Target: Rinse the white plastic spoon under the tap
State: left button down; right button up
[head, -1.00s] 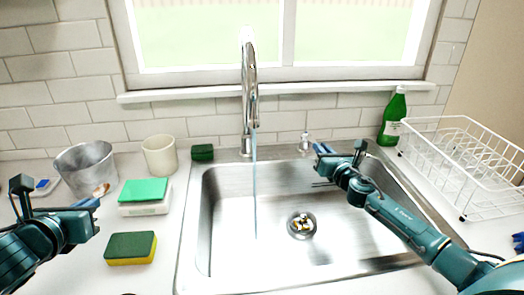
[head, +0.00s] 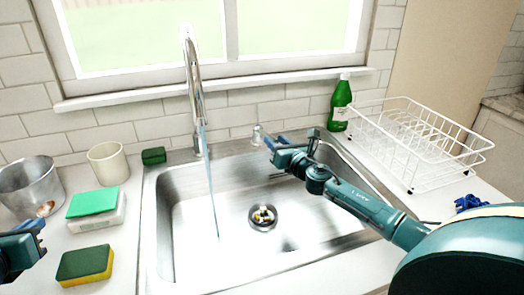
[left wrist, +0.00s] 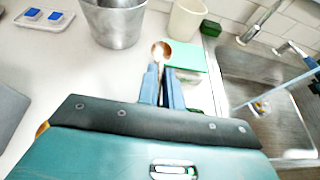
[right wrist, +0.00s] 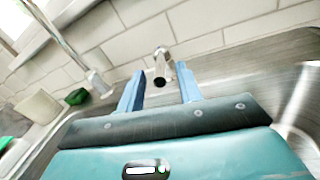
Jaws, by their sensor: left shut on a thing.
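My left gripper (head: 38,228) is at the left edge of the head view. In the left wrist view its fingers (left wrist: 165,88) are shut on a spoon (left wrist: 161,50). The spoon's bowl looks copper-brown with a pale highlight, not plainly white, and its handle is mostly hidden. The spoon is outside the sink, near the metal pot. The tap (head: 195,90) runs a thin stream of water (head: 210,190) into the steel sink (head: 190,235). My right gripper (head: 291,140) is open and empty at the sink's back rim, its fingers either side of a small chrome fixture (right wrist: 161,62).
A metal pot (head: 28,185), cream cup (head: 108,165), green-topped block (head: 95,203) and green-yellow sponge (head: 85,265) stand left of the sink. A dark green sponge (head: 153,156) is behind it. A green bottle (head: 340,105) and white dish rack (head: 415,140) are at right.

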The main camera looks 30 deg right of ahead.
jog(key=s+b, duration=0.1)
jog(key=s, duration=1)
jog(key=shift+a, duration=0.35)
